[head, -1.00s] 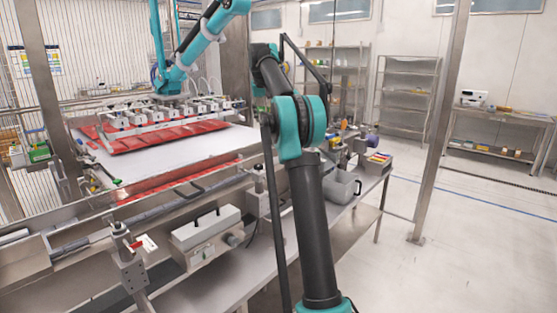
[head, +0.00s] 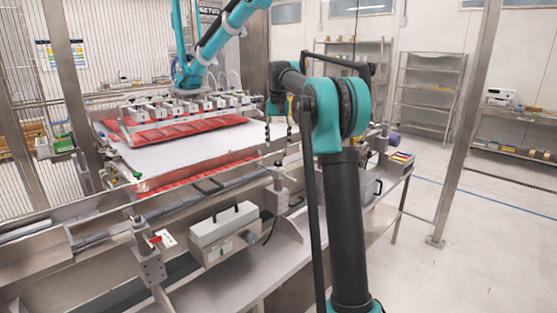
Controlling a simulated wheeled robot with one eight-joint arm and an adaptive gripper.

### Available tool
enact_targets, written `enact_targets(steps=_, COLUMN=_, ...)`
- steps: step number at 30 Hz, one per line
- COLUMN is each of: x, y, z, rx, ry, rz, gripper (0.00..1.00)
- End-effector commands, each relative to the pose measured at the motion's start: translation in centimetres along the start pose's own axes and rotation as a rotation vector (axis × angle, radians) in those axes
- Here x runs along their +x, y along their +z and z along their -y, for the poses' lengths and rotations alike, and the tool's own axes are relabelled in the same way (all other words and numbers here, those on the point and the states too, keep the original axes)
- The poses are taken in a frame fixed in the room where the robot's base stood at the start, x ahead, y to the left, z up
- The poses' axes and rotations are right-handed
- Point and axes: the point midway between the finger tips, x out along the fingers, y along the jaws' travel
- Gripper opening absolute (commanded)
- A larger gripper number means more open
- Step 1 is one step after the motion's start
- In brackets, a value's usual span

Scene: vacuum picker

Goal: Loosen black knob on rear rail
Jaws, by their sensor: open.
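My gripper (head: 278,130) hangs from the arm near the picture's middle, pointing down with two thin dark fingers apart and nothing seen between them. Behind and below it is a metal clamp post (head: 277,178) on the long rail (head: 232,186) at the near side of the machine. A second clamp post (head: 147,262) stands nearer, at the lower left. Small dark parts top both posts, but I cannot tell which is the black knob or which rail is the rear one. The gripper appears apart from the posts.
Red packs lie on the white bed (head: 190,150) under a teal arm's suction head (head: 185,105). A grey box with a black handle (head: 222,225) hangs below the rail. A steel post (head: 465,130) stands at right; floor beyond is clear.

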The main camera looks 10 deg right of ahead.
Motion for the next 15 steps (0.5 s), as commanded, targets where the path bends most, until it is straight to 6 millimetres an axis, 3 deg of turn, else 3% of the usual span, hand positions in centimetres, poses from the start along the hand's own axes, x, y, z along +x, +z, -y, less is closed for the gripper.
enact_targets(steps=6, x=4.2, y=0.0, z=0.0, rx=0.0, ry=0.0, rz=0.0, gripper=0.52)
enact_targets(steps=15, x=7.5, y=0.0, z=0.0, rx=0.0, ry=0.0, rz=0.0, gripper=0.52)
